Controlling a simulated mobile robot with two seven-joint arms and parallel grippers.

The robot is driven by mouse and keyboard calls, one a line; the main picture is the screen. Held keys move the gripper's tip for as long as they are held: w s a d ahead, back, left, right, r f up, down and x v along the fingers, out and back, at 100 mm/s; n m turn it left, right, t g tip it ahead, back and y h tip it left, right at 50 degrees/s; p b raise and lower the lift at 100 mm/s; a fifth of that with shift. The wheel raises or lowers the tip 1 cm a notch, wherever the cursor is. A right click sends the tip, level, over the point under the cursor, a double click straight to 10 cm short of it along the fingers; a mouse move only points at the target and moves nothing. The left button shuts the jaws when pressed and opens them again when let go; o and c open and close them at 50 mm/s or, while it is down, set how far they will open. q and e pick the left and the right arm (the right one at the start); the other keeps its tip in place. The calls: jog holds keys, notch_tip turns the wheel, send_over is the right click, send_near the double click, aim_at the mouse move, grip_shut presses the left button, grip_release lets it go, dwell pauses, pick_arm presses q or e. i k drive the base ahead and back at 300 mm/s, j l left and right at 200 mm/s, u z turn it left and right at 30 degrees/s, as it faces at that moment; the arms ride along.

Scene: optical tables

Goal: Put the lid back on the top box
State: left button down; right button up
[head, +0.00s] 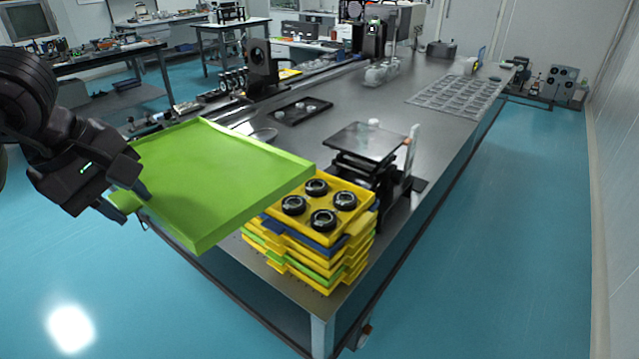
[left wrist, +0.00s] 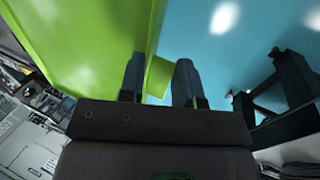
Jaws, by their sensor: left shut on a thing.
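The lid (head: 215,175) is a bright green, shallow tray-like piece in the head view. My left gripper (head: 133,205) is shut on the tab at its left edge. The left wrist view shows the lid (left wrist: 85,40) and its tab between the two fingers (left wrist: 160,80). The lid is held in the air left of a stack of boxes, its right corner close to the stack in the picture. The top box (head: 330,228) is yellow, open, and holds several black ring-shaped parts. Yellow, blue and green boxes (head: 318,275) lie under it. My right gripper is not in view.
The stack stands at the near corner of a long grey optical table (head: 350,100). A black lifting stand with a flat plate (head: 366,142) is just behind it. A dark tray (head: 300,110) and a clear grid rack (head: 462,96) lie farther back. Blue floor is free on the right.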

aim_at(302, 197)
jog(key=i+l, duration=0.65)
jog(key=l, duration=0.2)
